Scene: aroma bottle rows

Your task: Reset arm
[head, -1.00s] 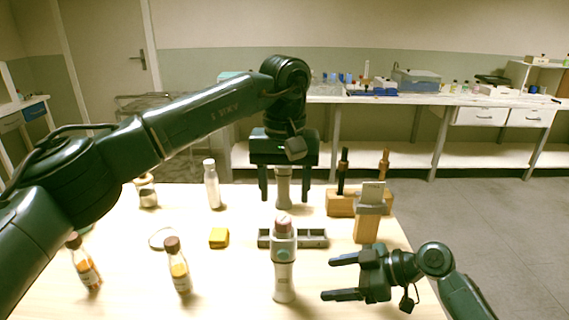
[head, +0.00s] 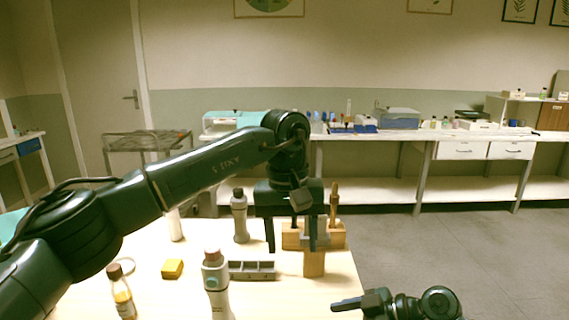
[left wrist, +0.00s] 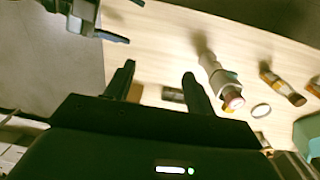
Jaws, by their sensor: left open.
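My left gripper (head: 288,240) is open, its fingers pointing down. In the head view it stands right of the grey bottle (head: 239,215), with nothing between its fingers that I can see as held. In the left wrist view its two fingers (left wrist: 160,85) are spread over the table. My right gripper (head: 350,303) is low at the front right, partly cut off in the head view. It also shows at the top left of the left wrist view (left wrist: 120,22), fingers apart and empty.
A pink-capped bottle (head: 215,285), amber bottle (head: 122,292), yellow block (head: 172,268), grey tray (head: 252,269) and white bottle (head: 175,225) stand on the table (head: 190,300). Floor lies clear to the right.

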